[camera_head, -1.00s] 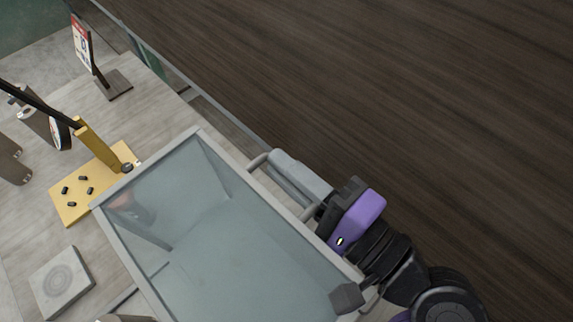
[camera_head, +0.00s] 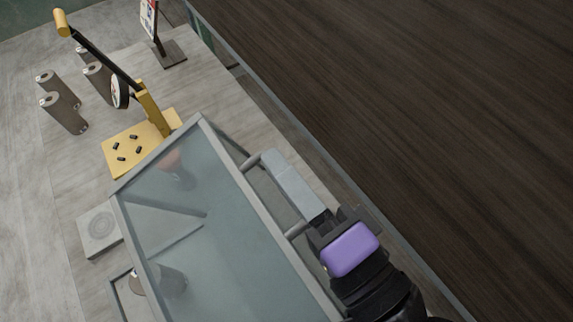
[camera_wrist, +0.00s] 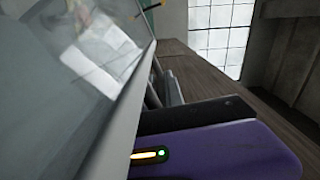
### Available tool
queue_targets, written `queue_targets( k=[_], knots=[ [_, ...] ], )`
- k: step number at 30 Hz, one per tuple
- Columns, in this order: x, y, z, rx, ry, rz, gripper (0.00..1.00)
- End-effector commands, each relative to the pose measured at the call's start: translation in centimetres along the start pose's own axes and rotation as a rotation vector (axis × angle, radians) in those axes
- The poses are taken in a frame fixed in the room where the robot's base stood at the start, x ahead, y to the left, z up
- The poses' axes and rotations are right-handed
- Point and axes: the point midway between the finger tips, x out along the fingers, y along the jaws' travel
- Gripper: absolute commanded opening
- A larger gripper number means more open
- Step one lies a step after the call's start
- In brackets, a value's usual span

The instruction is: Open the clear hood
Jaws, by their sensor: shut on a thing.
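The clear hood (camera_head: 215,235) is a glassy panel in a grey frame, in the middle of the head view. It stands tilted, with a gap between its frame and the lower box rim (camera_head: 118,287) at the left. Its pale grey bar handle (camera_head: 291,183) stands off the frame's right side on two posts. My gripper (camera_head: 326,221) is shut on the near end of this handle; its fingertips are partly hidden. In the wrist view, the hood's frame and glass (camera_wrist: 75,75) fill the left, with the handle (camera_wrist: 172,86) beyond my gripper's dark edge.
A yellow lever press (camera_head: 130,150) stands beyond the hood, with several grey-brown cylinders (camera_head: 62,112) to its left. A square grey slab (camera_head: 98,232) lies left of the hood. A small sign stand (camera_head: 168,53) is at the back. Dark wood floor (camera_head: 430,120) is clear at right.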

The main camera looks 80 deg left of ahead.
Motion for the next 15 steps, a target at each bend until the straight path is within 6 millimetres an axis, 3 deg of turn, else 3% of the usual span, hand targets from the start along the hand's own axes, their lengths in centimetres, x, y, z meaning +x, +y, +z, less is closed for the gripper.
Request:
queue_targets(
  k=[1,4,15],
  knots=[
    [-0.11,-0.42,-0.22,-0.005,0.007,-0.005,0.15],
    [-0.1,-0.36,-0.2,-0.004,0.006,-0.004,0.32],
    [-0.01,-0.09,-0.05,0.0,0.001,-0.002,0.32]
  ],
)
